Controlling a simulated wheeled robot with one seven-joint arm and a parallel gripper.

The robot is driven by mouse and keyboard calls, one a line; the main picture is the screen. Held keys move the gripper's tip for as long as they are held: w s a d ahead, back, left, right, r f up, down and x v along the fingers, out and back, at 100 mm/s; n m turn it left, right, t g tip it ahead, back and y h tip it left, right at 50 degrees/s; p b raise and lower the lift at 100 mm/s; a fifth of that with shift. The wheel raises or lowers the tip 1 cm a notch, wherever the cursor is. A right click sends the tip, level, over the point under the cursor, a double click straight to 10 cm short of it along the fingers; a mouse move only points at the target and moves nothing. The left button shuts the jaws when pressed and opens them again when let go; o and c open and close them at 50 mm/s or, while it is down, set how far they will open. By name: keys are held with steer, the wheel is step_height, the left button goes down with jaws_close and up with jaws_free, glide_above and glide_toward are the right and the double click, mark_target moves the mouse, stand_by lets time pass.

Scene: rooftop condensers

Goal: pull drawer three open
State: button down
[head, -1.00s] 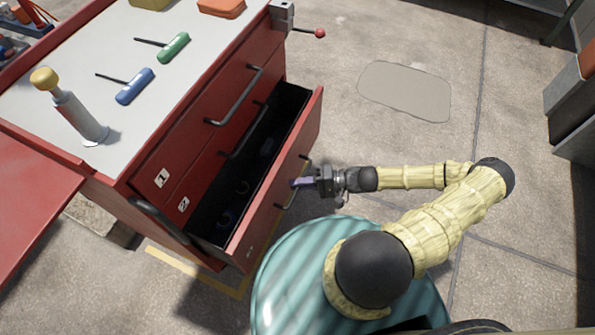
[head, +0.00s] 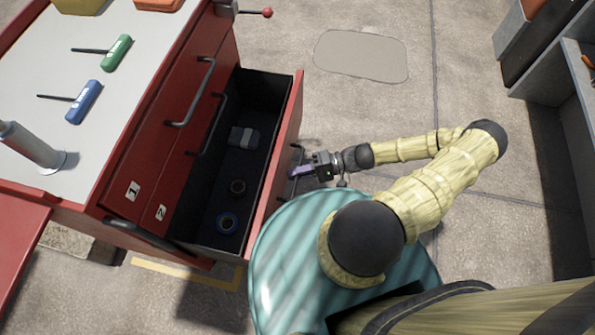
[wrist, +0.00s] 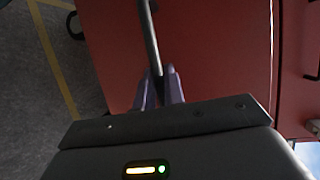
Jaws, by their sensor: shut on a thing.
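The red cabinet (head: 150,140) has drawers labelled 1 and 2. Below them a drawer, the third down, stands wide open, its red front (head: 284,140) away from the cabinet; its own number is not visible now. My gripper (head: 297,172) is at the outer side of that front, shut on the drawer's bar handle (wrist: 149,35). In the wrist view the purple fingers (wrist: 158,85) close around the dark bar, with the red front behind.
On the cabinet top are a green-handled tool (head: 115,54), a blue-handled tool (head: 83,102) and a grey cylinder (head: 35,147). A red-knobbed lever (head: 266,13) sticks out at the top corner. Grey shelving (head: 560,70) stands at the right. Floor between is clear.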

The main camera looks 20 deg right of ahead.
steer(key=c, duration=1.5)
jaws_free()
steer(key=p+v, duration=0.1)
steer(key=v, duration=1.6)
steer(key=shift+d+p, duration=0.15)
steer(key=shift+p, duration=0.2)
